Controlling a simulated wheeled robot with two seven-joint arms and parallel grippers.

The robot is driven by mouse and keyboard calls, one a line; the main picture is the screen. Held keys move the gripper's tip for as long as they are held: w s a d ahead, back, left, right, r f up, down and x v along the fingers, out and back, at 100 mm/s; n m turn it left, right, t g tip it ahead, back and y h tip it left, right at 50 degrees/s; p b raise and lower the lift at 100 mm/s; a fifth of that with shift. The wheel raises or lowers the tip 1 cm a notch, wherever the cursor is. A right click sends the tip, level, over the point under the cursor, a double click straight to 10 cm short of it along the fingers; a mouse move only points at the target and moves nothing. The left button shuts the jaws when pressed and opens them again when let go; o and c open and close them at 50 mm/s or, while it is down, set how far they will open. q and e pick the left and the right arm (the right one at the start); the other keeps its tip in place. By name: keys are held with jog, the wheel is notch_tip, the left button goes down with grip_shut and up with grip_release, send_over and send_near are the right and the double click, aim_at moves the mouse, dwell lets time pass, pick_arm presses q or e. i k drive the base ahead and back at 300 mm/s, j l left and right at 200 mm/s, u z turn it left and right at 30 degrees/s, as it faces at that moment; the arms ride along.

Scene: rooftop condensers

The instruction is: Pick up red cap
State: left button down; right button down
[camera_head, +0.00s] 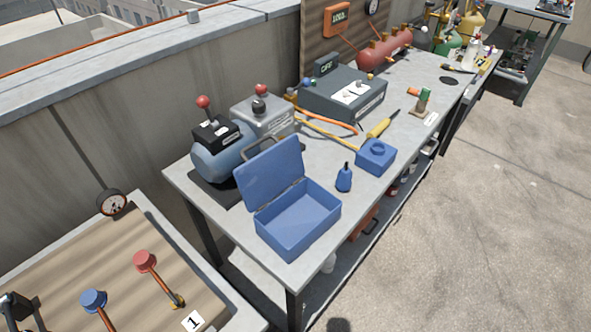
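A red cap (145,262) sits on a wooden board (60,268) at the lower left, at the upper end of a short hose that runs down to a brass-coloured end. A blue cap (93,300) on a similar hose is to its left and nearer.
A dark fitting (14,306), cut by the left edge, and a round gauge (112,202) are near the board. To the right, a long grey table (335,210) holds an open blue box (297,220), a small blue bottle (344,178) and a blue-grey tank (217,160). Open floor lies right.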

aim_at(142, 260)
jog(key=u, duration=1.5)
